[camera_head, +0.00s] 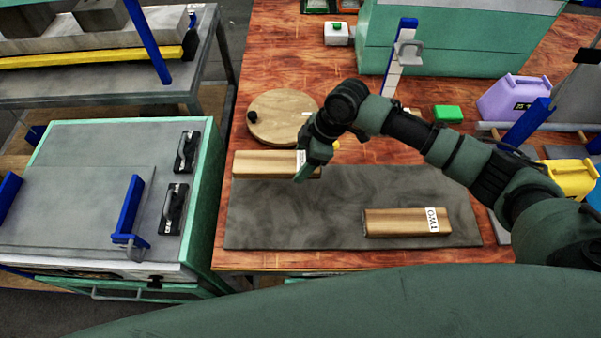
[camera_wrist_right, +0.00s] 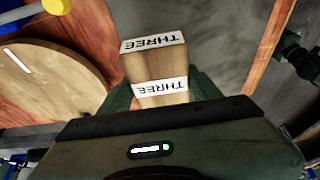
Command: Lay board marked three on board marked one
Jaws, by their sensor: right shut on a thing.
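The board marked three (camera_wrist_right: 158,68) is a wooden block with THREE on white labels in the right wrist view. It sits between the fingers of my right gripper (camera_wrist_right: 166,98), which is shut on it. In the head view my right gripper (camera_head: 308,166) holds the right end of this board (camera_head: 262,163), at the back left edge of the dark mat. I cannot tell whether it is lifted or touching something below. Another wooden board (camera_head: 395,222) lies front right on the mat; its sideways label seems to read TWO. I see no label reading ONE. My left gripper is out of view.
The dark mat (camera_head: 300,225) is clear at front left and between the boards. A round wooden disc (camera_head: 275,110) lies behind the held board. A green block (camera_head: 448,114), purple container (camera_head: 512,98) and yellow container (camera_head: 570,178) stand to the right. A press (camera_head: 75,215) is at left.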

